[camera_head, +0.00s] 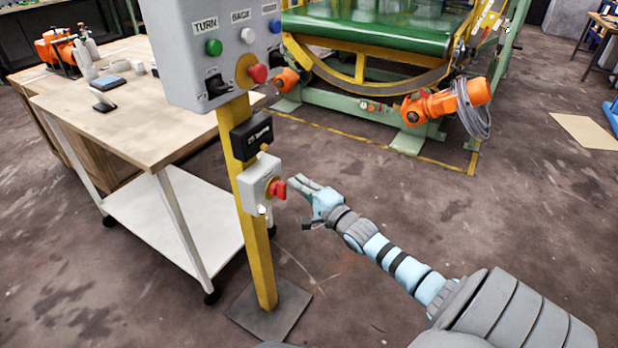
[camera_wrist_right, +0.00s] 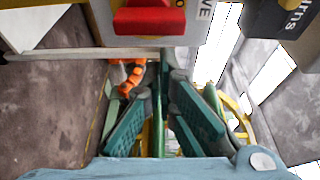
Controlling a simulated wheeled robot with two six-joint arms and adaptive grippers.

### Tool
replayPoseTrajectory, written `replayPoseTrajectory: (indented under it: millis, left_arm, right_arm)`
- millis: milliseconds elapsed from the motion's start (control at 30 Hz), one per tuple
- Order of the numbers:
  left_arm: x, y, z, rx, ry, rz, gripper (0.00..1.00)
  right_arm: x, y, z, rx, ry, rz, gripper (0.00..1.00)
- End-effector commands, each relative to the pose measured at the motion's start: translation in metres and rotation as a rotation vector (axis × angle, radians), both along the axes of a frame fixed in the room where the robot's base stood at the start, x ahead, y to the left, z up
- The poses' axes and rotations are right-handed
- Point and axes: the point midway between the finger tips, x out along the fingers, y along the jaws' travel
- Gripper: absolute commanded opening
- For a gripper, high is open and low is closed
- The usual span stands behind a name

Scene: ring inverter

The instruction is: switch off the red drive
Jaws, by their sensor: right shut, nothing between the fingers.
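A red switch handle (camera_head: 279,189) sticks out from the front of a small grey box (camera_head: 256,186) on a yellow post. In the right wrist view the red handle (camera_wrist_right: 150,20) shows large at the top edge, beside lettering that ends in "VE". My right gripper (camera_head: 303,187) is just to the right of the handle in the head view. Its fingers (camera_wrist_right: 163,85) are shut with nothing between them. I cannot tell whether the fingertips touch the handle; a small gap seems to show. My left gripper is not in view.
Above the switch are a black counter box (camera_head: 251,135) and a grey panel (camera_head: 205,60) with coloured buttons, including a red mushroom button (camera_head: 257,73). A wooden workbench (camera_head: 150,135) stands left of the yellow post (camera_head: 262,265). A green machine (camera_head: 380,25) stands behind.

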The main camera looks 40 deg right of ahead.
Motion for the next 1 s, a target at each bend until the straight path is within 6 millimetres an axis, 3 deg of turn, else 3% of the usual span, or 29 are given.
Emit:
replayPoseTrajectory:
  millis: [233,1000]
  left_arm:
    - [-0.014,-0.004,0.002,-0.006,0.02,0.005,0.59]
    - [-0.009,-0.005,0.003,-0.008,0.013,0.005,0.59]
  right_arm:
    - [0.003,0.014,0.0,0.0,0.0,0.009,0.0]
    - [0.003,0.014,0.002,-0.074,-0.022,0.008,0.0]
